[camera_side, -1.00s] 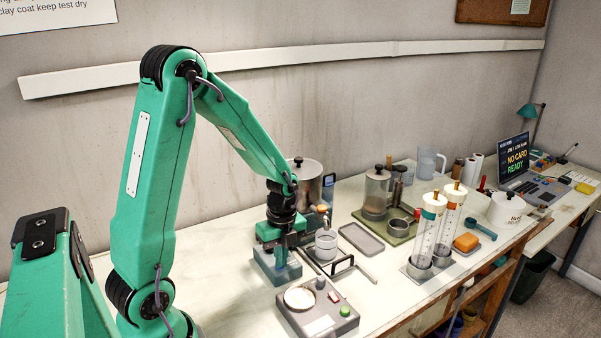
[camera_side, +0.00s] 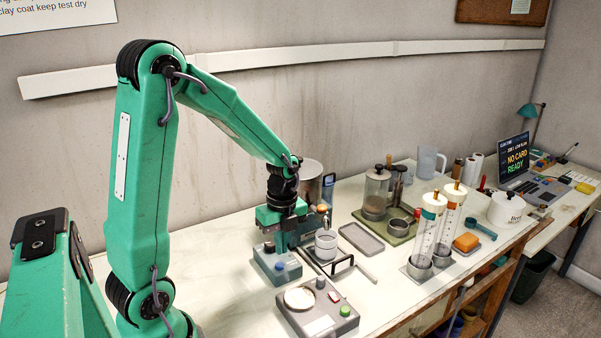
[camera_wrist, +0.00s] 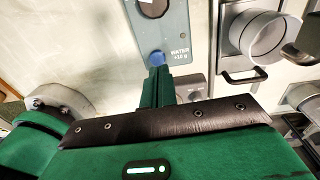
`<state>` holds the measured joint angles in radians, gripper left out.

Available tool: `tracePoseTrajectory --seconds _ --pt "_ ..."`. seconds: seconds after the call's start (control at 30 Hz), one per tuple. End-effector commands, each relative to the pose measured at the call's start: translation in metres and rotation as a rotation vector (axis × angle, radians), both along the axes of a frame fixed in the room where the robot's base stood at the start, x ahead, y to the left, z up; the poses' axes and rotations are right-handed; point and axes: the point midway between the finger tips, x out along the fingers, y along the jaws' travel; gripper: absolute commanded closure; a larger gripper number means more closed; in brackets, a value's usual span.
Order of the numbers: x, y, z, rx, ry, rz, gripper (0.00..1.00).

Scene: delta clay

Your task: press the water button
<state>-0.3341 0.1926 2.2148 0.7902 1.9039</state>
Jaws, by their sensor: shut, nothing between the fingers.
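The water button is a blue round cap (camera_side: 279,266) on the front of a small grey-blue box (camera_side: 262,262) on the bench. The wrist view shows the blue button (camera_wrist: 157,58) beside the label "WATER +10 g" on a grey-blue panel (camera_wrist: 166,20). My gripper (camera_side: 281,249) is shut and empty, pointing down just above and behind the button in the side view. In the wrist view my gripper's fingertips (camera_wrist: 159,72) appear right by the button's lower edge and hide part of it. I cannot tell whether they touch it.
A clear cup (camera_side: 326,245) stands on a wire-handled stand right of the box. A grey scale (camera_side: 325,315) with a white dish sits in front. A flat grey tray (camera_side: 361,238) lies farther right.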

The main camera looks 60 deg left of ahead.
Motion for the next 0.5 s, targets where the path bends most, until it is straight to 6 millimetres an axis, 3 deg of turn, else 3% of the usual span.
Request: tracePoseTrajectory --seconds 0.3,0.5 --pt "0.006 0.000 0.058 0.003 -0.007 -0.001 1.00" --pt "0.007 0.000 0.083 0.002 -0.005 -0.001 1.00"
